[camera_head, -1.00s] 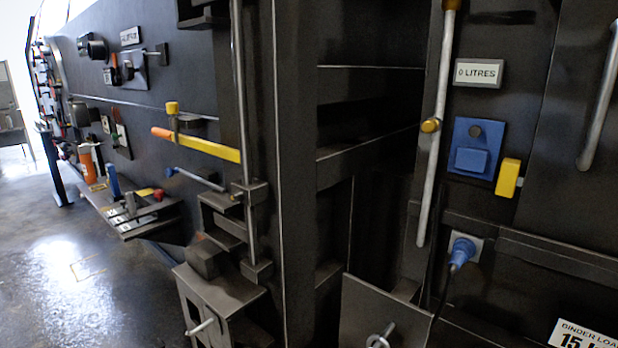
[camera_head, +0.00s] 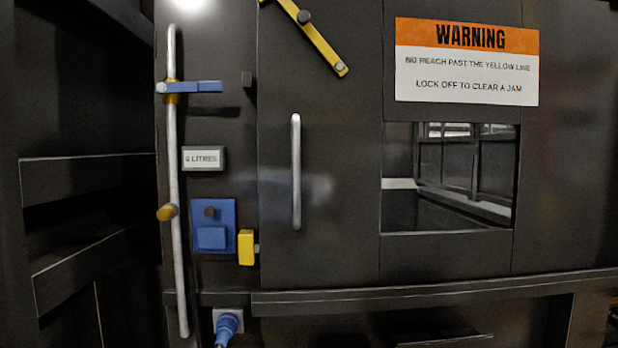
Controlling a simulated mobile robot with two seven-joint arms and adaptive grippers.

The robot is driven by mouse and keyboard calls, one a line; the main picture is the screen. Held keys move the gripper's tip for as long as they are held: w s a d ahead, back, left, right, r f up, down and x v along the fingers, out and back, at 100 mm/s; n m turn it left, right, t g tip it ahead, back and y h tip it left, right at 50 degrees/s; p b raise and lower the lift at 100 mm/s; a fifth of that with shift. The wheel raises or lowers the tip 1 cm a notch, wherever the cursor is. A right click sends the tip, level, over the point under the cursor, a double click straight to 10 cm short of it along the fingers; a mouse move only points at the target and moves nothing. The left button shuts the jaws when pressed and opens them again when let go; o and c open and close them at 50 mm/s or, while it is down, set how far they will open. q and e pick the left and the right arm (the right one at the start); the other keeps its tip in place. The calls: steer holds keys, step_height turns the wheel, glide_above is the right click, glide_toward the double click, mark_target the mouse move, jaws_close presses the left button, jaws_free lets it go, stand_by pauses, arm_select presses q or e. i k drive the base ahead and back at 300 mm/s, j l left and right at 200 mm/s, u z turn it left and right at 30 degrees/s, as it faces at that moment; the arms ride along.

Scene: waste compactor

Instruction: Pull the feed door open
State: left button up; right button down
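A dark panel (camera_head: 335,200) with a vertical silver bar handle (camera_head: 296,171) near its left edge stands in the middle of the head view. It looks like the feed door and appears flush with the machine front. A yellow bar (camera_head: 320,45) slants across its upper part, with a dark knob on it. Neither of my grippers shows in this view, and nothing touches the handle.
A warning sign (camera_head: 466,62) is above the window. Left of the door are a long silver rod (camera_head: 173,260), a blue lever (camera_head: 195,87), a litres display (camera_head: 203,158), a blue box (camera_head: 213,228) and a yellow block (camera_head: 246,247). A ledge (camera_head: 420,294) runs below. A dark recess lies far left.

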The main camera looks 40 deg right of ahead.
mark_target(469, 61)
steer(key=z, duration=2.2)
steer(key=l+u, duration=0.1)
steer(key=l, duration=0.2)
